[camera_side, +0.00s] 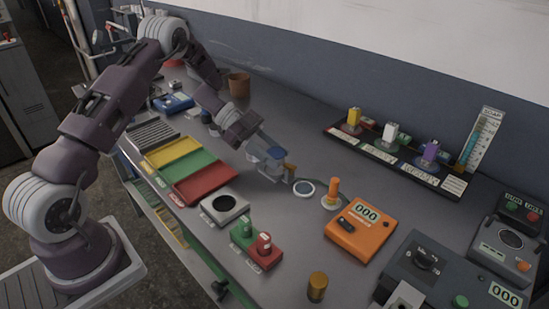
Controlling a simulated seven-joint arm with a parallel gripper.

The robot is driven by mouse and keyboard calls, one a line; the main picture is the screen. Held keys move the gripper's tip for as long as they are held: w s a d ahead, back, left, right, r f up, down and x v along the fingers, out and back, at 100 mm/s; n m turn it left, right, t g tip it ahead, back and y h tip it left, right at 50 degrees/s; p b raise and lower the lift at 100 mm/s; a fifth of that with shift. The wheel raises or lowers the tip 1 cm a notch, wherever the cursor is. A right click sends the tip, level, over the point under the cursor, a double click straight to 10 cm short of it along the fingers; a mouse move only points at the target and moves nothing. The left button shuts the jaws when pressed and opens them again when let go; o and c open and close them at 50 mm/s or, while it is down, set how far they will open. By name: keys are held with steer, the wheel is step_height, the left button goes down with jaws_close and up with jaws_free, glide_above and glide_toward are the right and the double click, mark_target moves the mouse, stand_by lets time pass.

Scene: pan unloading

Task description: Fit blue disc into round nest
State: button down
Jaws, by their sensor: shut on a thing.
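My gripper (277,169) is low over the middle of the grey table, shut on a small blue piece (275,153) that appears to be the blue disc. The fingers partly hide it, so its full outline does not show. A pale square block with a dark round recess, which looks like the round nest (208,211), sits on the table to the lower left of my gripper. The recess looks empty. My gripper is apart from this block.
Yellow, green and red trays (205,184) lie left. A green-and-red button box (256,245) and an orange counter box (361,230) are nearer the front.

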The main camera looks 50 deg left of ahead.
steer(key=shift+r, duration=1.7)
steer(key=shift+r, duration=0.1)
step_height(320, 180, up, 8)
steer(key=w+d+n+t+y, duration=0.1)
steer(key=d+n+t+y, duration=0.1)
steer(key=n+t, duration=0.2)
steer(key=s+r+n+t+y, duration=0.3)
steer(key=s+n+t+y, duration=0.1)
steer(key=s+n+y, duration=0.25)
steer(key=w+f+m+g+h, duration=0.3)
steer(key=w+m+h, duration=0.2)
steer(key=w, duration=0.2)
steer(key=f+m+g+h, duration=0.1)
steer(key=f, duration=0.1)
steer(key=s+a+f+m+g+h, duration=0.1)
steer(key=f+m+g, duration=0.1)
steer(key=f, duration=0.1)
steer(key=a+f+m+g+h, duration=0.1)
steer(key=f+m, duration=0.1)
steer(key=f, duration=0.1)
steer(key=shift+s+f+g+h, duration=0.15)
steer(key=shift+f+g+h, duration=0.1)
steer(key=shift+g, duration=0.15)
steer(key=shift+s+f+m, duration=0.15)
steer(key=shift+f+m, duration=0.1)
steer(key=shift+f, duration=2.15)
